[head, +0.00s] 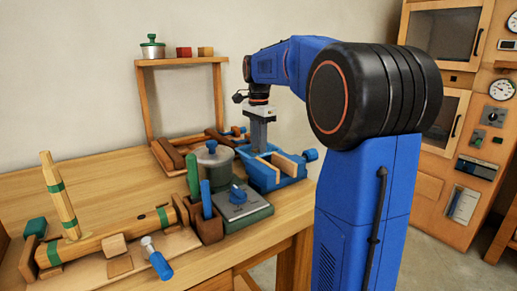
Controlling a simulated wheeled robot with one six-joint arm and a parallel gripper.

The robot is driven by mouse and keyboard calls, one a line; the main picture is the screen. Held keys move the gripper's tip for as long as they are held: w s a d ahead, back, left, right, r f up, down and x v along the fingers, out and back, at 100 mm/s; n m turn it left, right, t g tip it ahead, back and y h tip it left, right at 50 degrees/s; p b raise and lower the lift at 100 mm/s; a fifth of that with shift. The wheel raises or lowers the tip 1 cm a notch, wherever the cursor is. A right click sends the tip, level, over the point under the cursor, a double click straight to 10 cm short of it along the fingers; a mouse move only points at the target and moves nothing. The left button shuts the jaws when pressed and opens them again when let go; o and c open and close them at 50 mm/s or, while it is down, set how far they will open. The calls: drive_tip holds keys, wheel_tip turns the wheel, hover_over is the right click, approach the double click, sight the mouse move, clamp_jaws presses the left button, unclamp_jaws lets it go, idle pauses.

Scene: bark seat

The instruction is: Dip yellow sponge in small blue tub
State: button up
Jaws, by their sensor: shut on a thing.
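My gripper (260,147) points down over a low blue frame (265,181) at the back right of the bench. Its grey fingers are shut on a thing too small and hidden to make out. The blue frame looks more like a vise, with pale wooden bars inside and a round blue knob at its right. I cannot tell whether the fingertips touch it. I see no clear yellow sponge and no plainly tub-shaped blue thing.
A lidded grey pot (213,165) and a green-edged box (240,206) stand left of the blue frame. A banded log (110,238) lies at the front left. A small wooden shelf (180,61) stands behind.

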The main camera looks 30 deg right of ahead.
drive_tip(key=shift+r, duration=4.2)
